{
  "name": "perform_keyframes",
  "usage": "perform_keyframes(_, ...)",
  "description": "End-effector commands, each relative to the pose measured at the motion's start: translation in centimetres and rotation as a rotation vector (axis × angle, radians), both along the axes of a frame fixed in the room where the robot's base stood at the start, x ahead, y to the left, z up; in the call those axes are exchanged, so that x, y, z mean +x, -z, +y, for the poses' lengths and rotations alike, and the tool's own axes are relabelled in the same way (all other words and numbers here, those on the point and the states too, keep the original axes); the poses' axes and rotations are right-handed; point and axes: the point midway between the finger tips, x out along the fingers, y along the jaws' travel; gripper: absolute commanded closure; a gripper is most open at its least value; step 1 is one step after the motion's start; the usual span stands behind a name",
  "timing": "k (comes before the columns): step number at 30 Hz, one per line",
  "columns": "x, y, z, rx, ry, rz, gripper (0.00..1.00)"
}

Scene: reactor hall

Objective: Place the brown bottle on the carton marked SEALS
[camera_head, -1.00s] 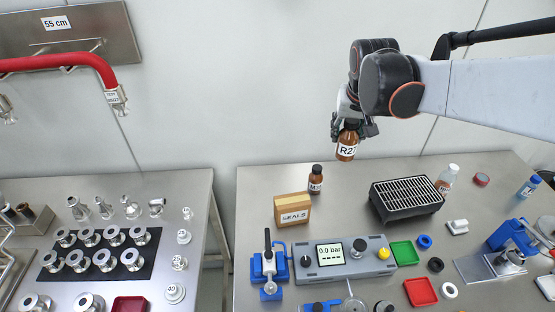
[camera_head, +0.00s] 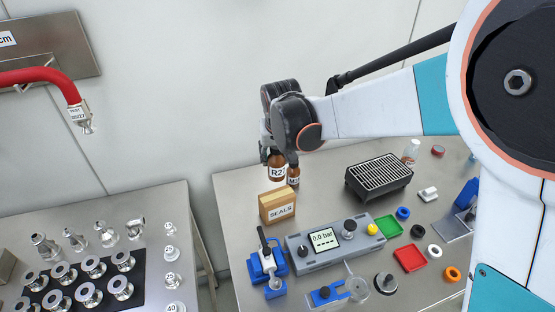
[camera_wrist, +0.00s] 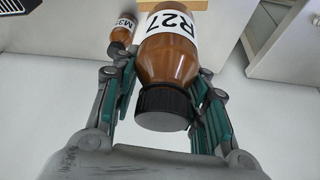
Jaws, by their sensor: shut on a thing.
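My gripper (camera_head: 277,151) is shut on a brown bottle (camera_head: 276,168) with a white label reading R27. In the wrist view the bottle (camera_wrist: 172,55) sits between the teal finger pads, black cap toward the gripper. The carton marked SEALS (camera_head: 278,206) is a tan box on the bench. In the head view the held bottle is just above the carton's back edge; whether they touch I cannot tell. A second brown bottle (camera_head: 294,176), labelled M3 with the rest hidden, stands behind the carton; it also shows in the wrist view (camera_wrist: 122,35).
A grey gauge unit (camera_head: 326,243) and a blue clamp device (camera_head: 267,263) stand in front of the carton. A black grilled box (camera_head: 379,178) is to the right. A second bench with metal flanges (camera_head: 92,266) is at left, across a gap.

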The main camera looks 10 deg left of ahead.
Motion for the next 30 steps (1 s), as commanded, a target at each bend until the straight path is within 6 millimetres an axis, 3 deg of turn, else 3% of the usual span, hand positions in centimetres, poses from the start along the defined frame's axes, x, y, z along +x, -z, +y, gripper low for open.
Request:
perform_keyframes(3,0.0,2.4,0.0,0.0,0.0,0.0,0.88)
perform_keyframes(11,0.0,4.2,-0.1,0.0,0.001,0.0,0.88)
perform_keyframes(19,0.0,7.7,-0.1,0.0,0.001,0.0,0.88)
perform_keyframes(30,0.0,8.2,-0.1,0.0,0.001,0.0,0.88)
